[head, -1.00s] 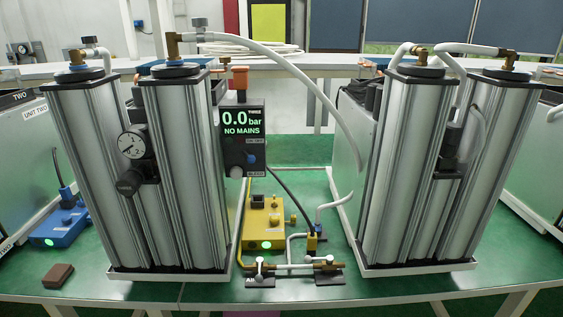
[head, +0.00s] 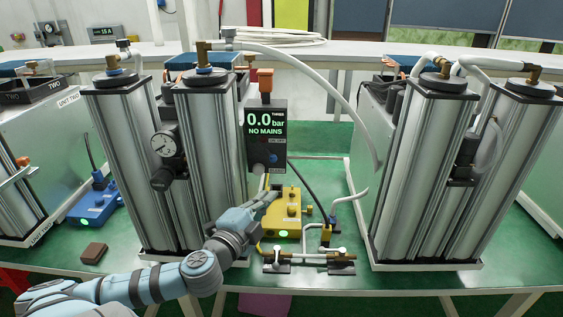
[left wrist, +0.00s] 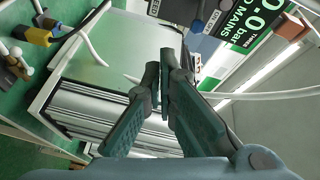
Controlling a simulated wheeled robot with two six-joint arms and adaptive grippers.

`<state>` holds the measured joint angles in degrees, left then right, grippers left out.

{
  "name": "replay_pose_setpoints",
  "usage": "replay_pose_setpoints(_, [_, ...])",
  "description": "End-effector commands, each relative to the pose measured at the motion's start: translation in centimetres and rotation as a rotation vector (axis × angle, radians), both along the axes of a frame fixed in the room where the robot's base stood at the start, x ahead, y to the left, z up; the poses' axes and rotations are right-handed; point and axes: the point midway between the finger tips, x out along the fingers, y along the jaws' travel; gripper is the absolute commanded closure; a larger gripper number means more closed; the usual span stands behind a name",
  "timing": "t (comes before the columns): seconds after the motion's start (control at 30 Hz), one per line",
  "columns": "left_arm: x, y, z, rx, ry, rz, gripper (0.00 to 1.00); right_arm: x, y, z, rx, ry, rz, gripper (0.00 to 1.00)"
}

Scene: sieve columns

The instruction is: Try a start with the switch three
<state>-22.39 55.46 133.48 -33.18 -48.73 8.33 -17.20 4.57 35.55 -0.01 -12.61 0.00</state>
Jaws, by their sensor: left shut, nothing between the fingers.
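A dark control box (head: 266,137) marked THREE stands between the two sets of metal columns. Its screen reads 0.0 bar and NO MAINS. A blue knob (head: 273,160) sits low on its front. The box's screen also shows at the top right of the left wrist view (left wrist: 248,20), tilted. My left gripper (head: 270,194) is just below the box and in front of the yellow unit (head: 287,212), partly hiding it. In the left wrist view its fingers (left wrist: 165,75) are shut and empty, apart from the box. My right gripper is not in view.
Tall metal columns stand close on the left (head: 209,150) and right (head: 417,170). A small valve assembly (head: 305,256) lies at the front middle. A blue unit (head: 93,205) and a brown block (head: 94,253) are at the left. A white hose (head: 330,85) arches above.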

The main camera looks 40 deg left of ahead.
Motion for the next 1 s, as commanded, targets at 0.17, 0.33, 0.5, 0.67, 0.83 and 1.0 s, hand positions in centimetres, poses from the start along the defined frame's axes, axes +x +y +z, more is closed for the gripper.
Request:
replay_pose_setpoints(0.17, [0.9, -2.2, 4.2, 0.124, -0.079, -0.113, 1.0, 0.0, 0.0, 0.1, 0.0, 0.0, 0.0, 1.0])
replay_pose_setpoints(0.33, [0.9, -2.3, 4.3, 0.125, -0.08, -0.117, 1.0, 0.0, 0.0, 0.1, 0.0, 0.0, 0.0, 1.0])
replay_pose_setpoints(0.5, [1.1, -2.2, 4.2, 0.124, -0.08, -0.113, 1.0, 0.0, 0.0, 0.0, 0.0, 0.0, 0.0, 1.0])
replay_pose_setpoints(0.67, [2.7, -1.8, 4.2, 0.121, -0.083, -0.108, 1.0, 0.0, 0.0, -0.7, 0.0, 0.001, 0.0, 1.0])
replay_pose_setpoints(0.83, [6.2, -1.5, 4.7, 0.113, -0.086, -0.11, 1.0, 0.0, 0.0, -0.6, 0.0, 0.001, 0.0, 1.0])
replay_pose_setpoints(1.0, [9.9, -1.0, 5.0, 0.114, -0.083, -0.11, 1.0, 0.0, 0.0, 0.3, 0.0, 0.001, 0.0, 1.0])
